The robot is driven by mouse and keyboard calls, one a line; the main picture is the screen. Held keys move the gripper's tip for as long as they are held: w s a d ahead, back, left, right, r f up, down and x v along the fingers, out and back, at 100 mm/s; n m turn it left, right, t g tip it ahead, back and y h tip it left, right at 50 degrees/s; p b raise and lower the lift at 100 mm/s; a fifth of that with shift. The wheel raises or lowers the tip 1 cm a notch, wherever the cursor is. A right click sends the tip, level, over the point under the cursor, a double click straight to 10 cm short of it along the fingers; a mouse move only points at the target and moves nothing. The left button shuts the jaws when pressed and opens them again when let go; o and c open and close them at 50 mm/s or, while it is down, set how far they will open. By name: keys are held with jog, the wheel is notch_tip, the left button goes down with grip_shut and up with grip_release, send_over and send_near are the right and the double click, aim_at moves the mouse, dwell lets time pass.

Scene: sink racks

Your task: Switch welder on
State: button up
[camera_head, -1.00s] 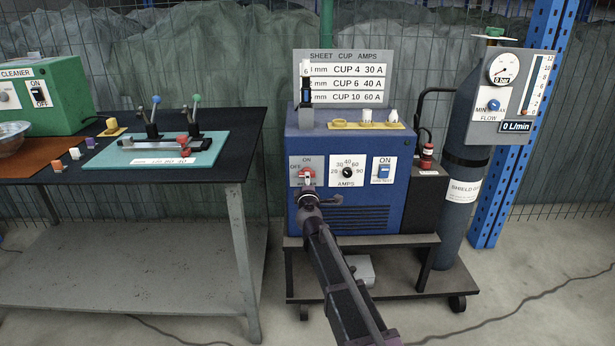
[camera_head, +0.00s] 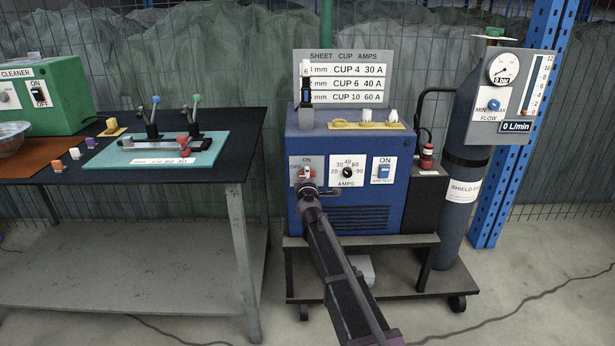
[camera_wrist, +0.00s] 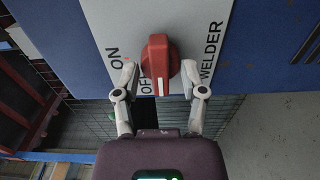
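The welder (camera_head: 345,215) is a blue box on a cart. Its red rotary knob (camera_head: 306,173) sits on a white plate at the left of the front panel, with ON above and OFF at the left. In the wrist view the red knob (camera_wrist: 160,62) stands upright in the picture, its white-marked lower end beside the partly covered OFF lettering. My gripper (camera_wrist: 159,76) is open, one finger on each side of the knob with a visible gap on both sides. In the head view my gripper (camera_head: 307,188) is just below the knob and hides the plate's lower part.
An AMPS dial (camera_head: 348,172) and a blue ON switch (camera_head: 384,171) are right of the knob. A gas cylinder (camera_head: 465,180) with a flow gauge stands at the right. A black-topped table (camera_head: 235,150) is at the left. The floor in front is mostly clear.

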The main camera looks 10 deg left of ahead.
grip_shut()
jog(key=shift+m, duration=5.2)
jog(key=shift+o, duration=2.1)
grip_release()
jog(key=shift+s, duration=0.1)
jog(key=shift+v, duration=2.4)
